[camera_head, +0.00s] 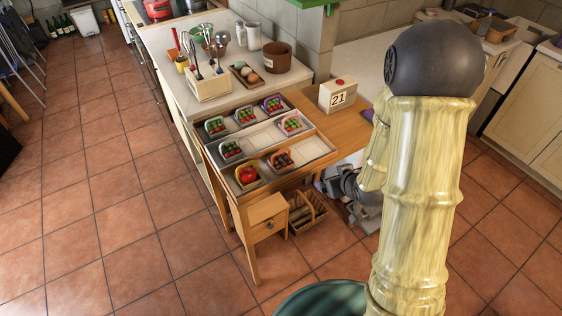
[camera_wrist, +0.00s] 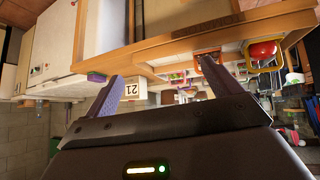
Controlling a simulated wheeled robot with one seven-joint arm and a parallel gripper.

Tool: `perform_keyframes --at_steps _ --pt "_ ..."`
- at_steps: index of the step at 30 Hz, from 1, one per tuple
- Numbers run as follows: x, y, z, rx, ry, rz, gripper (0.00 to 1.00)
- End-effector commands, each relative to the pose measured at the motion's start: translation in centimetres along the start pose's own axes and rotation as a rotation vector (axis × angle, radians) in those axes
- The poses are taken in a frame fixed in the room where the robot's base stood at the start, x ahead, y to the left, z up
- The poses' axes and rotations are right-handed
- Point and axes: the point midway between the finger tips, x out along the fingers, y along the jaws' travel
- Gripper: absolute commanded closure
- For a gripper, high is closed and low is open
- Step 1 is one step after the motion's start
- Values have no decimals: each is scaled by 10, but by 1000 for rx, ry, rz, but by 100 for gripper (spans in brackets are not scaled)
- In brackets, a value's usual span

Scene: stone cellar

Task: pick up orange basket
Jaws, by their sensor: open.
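The orange basket (camera_head: 292,166) sits in the front section of a divided tray on the wooden table, with small dark reddish items in it. It also shows in the wrist view (camera_wrist: 199,61), close to the right finger's tip in the picture; the gap in depth is hard to tell. My gripper (camera_wrist: 163,82) is open, its two purple fingers apart with nothing held between them. In the head view my arm hides most of the gripper, right of the table and apart from the basket.
A yellow basket (camera_head: 240,184) with a red fruit stands just left of the orange one. Several other small baskets fill the tray behind. A calendar block (camera_head: 338,98) stands at the table's back right. A wicker basket (camera_head: 306,215) sits below.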

Motion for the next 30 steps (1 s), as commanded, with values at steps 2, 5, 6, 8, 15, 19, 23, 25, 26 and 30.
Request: perform_keyframes --at_steps 2,5,6,8,15,19,23,25,26,30 --pt "14 -9 2 -27 62 -39 9" --pt "27 -21 1 -53 157 -93 9" --pt "31 -27 2 -61 195 -116 9" --pt "35 -35 2 -68 253 -151 9" --pt "38 -58 3 -62 417 -252 9" --pt "38 -60 2 -58 440 -264 9" --pt "37 -60 2 -58 441 -263 9" --pt "37 -60 2 -58 441 -263 9" --pt "38 -60 2 -58 440 -263 9" --pt "44 -62 0 -61 443 -263 9"
